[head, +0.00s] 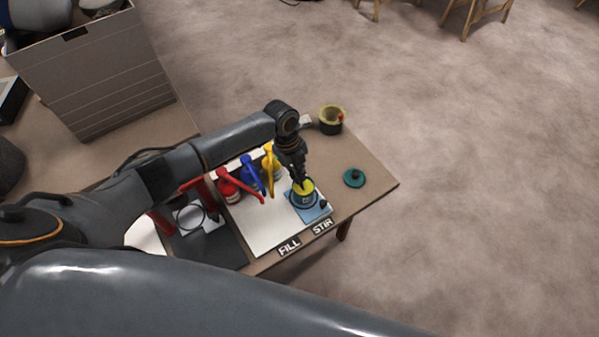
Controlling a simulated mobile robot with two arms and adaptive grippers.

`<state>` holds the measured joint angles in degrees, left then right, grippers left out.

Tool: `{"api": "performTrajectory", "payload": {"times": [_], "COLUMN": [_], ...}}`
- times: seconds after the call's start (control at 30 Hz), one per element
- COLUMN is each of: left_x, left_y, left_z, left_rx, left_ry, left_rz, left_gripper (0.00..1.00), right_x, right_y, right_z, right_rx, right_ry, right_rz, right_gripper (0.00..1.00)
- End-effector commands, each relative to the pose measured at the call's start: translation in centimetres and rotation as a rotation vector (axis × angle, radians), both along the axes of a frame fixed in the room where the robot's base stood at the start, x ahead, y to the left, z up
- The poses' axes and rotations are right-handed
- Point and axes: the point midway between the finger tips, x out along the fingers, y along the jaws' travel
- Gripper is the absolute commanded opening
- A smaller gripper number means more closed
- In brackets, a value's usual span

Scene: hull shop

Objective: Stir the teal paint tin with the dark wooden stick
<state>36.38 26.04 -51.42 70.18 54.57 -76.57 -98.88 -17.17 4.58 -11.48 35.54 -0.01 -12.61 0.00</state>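The teal paint tin (304,201) stands on a light blue square mat (317,214) near the STIR label, with yellow showing at its open top. My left gripper (299,181) points down right over the tin, its fingertips at or just above the opening. I cannot tell whether its fingers are open or shut, or whether they hold the dark wooden stick. I cannot make out the stick itself. A teal lid (354,178) with a dark knob lies on the table to the right of the tin. My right gripper is not in view.
A dark container with a yellow rim (331,126) stands at the back.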

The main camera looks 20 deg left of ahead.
Motion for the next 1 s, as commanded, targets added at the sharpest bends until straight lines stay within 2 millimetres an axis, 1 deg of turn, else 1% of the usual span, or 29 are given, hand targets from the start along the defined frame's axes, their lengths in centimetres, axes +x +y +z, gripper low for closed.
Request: {"api": "performTrajectory", "payload": {"times": [0.17, 0.3, 1.0], "left_x": [0.0, 0.0, 0.2], "left_y": [0.0, 0.1, 1.1], "left_z": [0.0, 0.4, 5.9], "left_rx": [0.000, 0.000, 0.000], "left_ry": [0.000, 0.000, 0.000], "left_rz": [0.000, 0.000, 0.000], "left_gripper": [0.00, 0.00, 0.00], "right_x": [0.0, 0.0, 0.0], "right_y": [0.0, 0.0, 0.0], "right_z": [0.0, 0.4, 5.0], "right_rx": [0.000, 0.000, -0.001], "right_ry": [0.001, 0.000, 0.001], "right_rz": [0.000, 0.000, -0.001], "right_gripper": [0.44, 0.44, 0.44]}}
